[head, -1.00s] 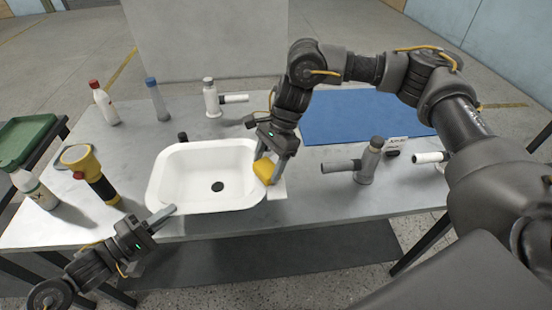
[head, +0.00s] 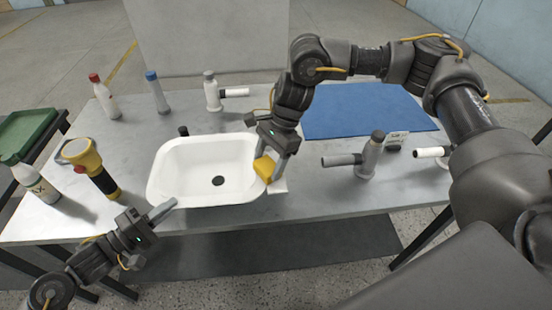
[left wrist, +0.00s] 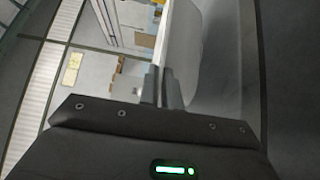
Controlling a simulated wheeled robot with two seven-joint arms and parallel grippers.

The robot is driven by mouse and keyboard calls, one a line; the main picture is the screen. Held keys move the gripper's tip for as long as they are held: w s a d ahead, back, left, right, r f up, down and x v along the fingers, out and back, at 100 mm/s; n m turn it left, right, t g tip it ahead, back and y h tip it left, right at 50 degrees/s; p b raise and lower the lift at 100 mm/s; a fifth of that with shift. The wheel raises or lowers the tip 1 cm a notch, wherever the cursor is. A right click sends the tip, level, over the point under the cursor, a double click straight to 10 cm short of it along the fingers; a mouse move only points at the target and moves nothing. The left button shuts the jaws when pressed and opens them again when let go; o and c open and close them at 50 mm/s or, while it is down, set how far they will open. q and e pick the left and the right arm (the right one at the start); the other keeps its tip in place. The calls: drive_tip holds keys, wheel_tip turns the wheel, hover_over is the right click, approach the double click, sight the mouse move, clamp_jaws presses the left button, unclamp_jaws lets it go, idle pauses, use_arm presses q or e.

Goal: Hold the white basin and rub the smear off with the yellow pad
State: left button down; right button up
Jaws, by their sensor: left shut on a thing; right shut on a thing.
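The white basin (head: 190,190) lies on the grey table with its dark drain hole showing. My left gripper (head: 165,208) is shut on its front left rim; the left wrist view shows the fingers (left wrist: 162,88) closed around a pale wall (left wrist: 182,50). My right gripper (head: 272,155) is shut on the yellow pad (head: 265,168), at the basin's right rim. Whether the pad touches the basin cannot be told. I cannot make out a smear on the visible inside of the basin; part of the right wall is hidden by the pad and gripper.
Two bottles (head: 105,97) (head: 157,95) and a white fitting (head: 212,92) stand behind. A grey fitting (head: 370,158) stands right, before a blue mat (head: 360,112). Bare table lies at front right.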

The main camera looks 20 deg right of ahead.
drive_tip(key=shift+w+a, duration=0.15)
drive_tip(key=shift+a, duration=0.3)
drive_tip(key=shift+d, duration=0.35)
drive_tip(key=shift+s+d, duration=1)
drive_tip(key=shift+d, duration=0.3)
drive_tip(key=shift+s+a, duration=0.1)
drive_tip(key=shift+s, duration=0.25)
drive_tip(key=shift+w+a+f, duration=0.1)
drive_tip(key=shift+w+a, duration=0.2)
drive_tip(key=shift+a, duration=0.6)
drive_tip(key=shift+w+a, duration=0.3)
drive_tip(key=shift+a, duration=0.6)
drive_tip(key=d, duration=0.1)
drive_tip(key=s+d, duration=0.1)
drive_tip(key=d, duration=0.1)
drive_tip(key=shift+d, duration=0.1)
drive_tip(key=shift+d+r, duration=0.2)
drive_tip(key=shift+d, duration=0.05)
drive_tip(key=shift+r, duration=3.95)
